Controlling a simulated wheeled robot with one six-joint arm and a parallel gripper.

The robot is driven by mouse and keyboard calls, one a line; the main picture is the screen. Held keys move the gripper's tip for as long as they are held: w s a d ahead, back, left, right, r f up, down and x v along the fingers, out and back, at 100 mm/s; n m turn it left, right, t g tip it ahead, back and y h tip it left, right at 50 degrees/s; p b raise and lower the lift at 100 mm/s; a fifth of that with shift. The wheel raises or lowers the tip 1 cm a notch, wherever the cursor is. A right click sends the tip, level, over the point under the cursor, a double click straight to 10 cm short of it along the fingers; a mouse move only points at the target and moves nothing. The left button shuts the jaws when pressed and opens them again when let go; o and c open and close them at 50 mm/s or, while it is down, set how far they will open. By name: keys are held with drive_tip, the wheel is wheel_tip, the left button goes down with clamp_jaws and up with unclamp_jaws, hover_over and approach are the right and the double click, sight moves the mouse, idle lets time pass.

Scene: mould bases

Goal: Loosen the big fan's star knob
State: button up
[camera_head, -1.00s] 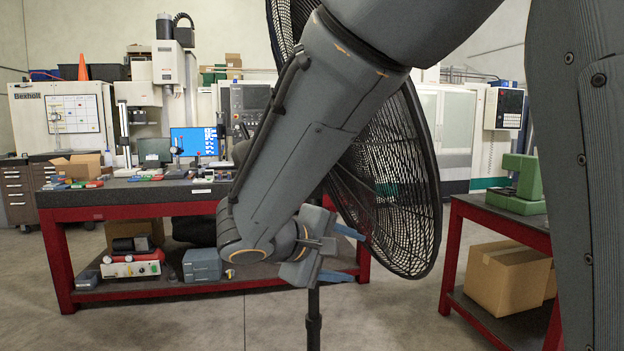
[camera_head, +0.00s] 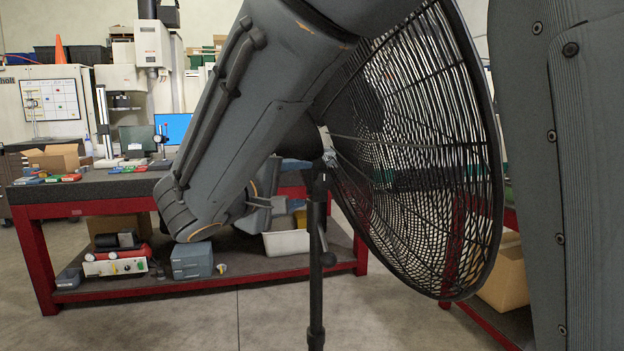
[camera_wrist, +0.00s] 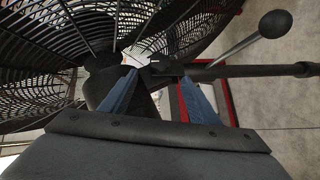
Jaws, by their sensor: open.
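The big black fan (camera_head: 440,150) fills the right of the head view, its round wire cage side-on, on a dark pole (camera_head: 316,270). In the wrist view the fan cage (camera_wrist: 45,75) is at the left and the pole (camera_wrist: 295,70) runs to the right. A lever with a round dark ball (camera_wrist: 275,24) slants up from near the pole. My gripper (camera_wrist: 158,85) is open, its blue fingers around or in front of a dark joint behind the fan hub; I cannot tell which. I cannot make out a star shape.
A red-framed bench (camera_head: 110,200) stands behind, with small parts on top and boxes and a white bin (camera_head: 287,243) on its lower shelf. A cardboard box (camera_head: 505,280) sits at the right behind the fan. The floor in front is clear.

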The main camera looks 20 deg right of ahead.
sight(319, 182)
drive_tip(key=p+x, duration=0.2)
drive_tip(key=x, duration=0.5)
drive_tip(key=shift+d, duration=0.3)
drive_tip(key=c, duration=1)
drive_tip(key=shift+c, duration=0.2)
